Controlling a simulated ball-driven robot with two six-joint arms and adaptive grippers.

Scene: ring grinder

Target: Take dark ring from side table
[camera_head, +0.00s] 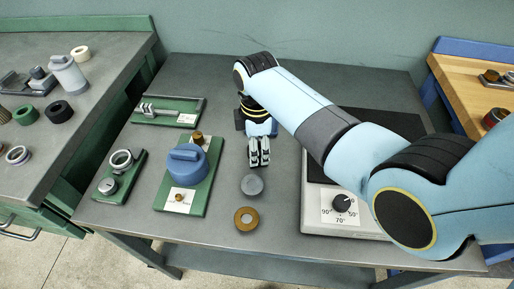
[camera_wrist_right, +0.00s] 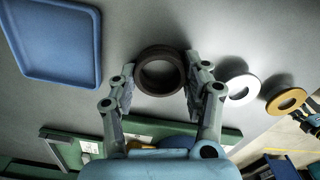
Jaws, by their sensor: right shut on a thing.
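In the wrist view a dark ring (camera_wrist_right: 160,71) sits between the two fingers of my right gripper (camera_wrist_right: 159,82), which is shut on its sides. In the head view my right gripper (camera_head: 260,152) points down over the middle of the grey table, and the ring in it cannot be made out there. Another black ring (camera_head: 58,111) lies on the side table (camera_head: 104,75) at the left, beside a green ring (camera_head: 26,114). My left gripper is not in view.
A grey disc (camera_head: 252,185) and a brass ring (camera_head: 246,219) lie in front of my gripper. A blue fixture (camera_head: 187,165) on a green base stands to the left. A hotplate-like unit with a dial (camera_head: 343,203) is at the right. The wrist view shows a blue tray (camera_wrist_right: 57,84).

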